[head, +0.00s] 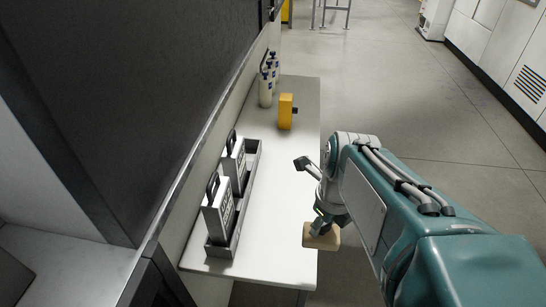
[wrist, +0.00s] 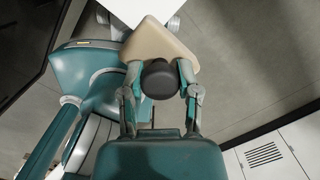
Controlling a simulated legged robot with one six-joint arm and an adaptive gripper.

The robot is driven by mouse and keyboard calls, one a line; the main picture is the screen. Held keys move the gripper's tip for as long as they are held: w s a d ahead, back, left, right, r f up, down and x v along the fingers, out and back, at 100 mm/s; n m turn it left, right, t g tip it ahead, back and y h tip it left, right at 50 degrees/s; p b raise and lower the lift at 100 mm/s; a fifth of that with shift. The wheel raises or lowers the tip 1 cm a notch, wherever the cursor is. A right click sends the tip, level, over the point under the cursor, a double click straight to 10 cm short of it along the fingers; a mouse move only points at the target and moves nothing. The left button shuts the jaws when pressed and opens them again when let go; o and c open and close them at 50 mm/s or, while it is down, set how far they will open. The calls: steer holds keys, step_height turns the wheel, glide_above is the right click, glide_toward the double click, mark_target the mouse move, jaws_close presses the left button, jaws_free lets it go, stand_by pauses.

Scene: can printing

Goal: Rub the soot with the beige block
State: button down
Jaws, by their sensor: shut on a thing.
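My gripper (head: 323,216) is shut on the beige block (head: 321,237), which hangs by the right edge of the white table near its front end. In the wrist view, the gripper's two fingers (wrist: 159,79) close around the block's dark round knob. The flat beige body of the block (wrist: 155,46) shows beyond the knob, and its far face is hidden. I cannot make out any soot in either view.
A grey tray (head: 237,231) on the white table (head: 282,200) holds two pale cases with black handles. A yellow object (head: 286,111) and white bottles with blue tops (head: 267,83) stand farther back. A dark panel (head: 130,90) rises at the left. Open floor lies right.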

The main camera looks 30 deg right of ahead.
steer(key=c, duration=1.1)
jaws_free()
steer(key=shift+c, duration=1.1)
steer(key=shift+s, duration=0.15)
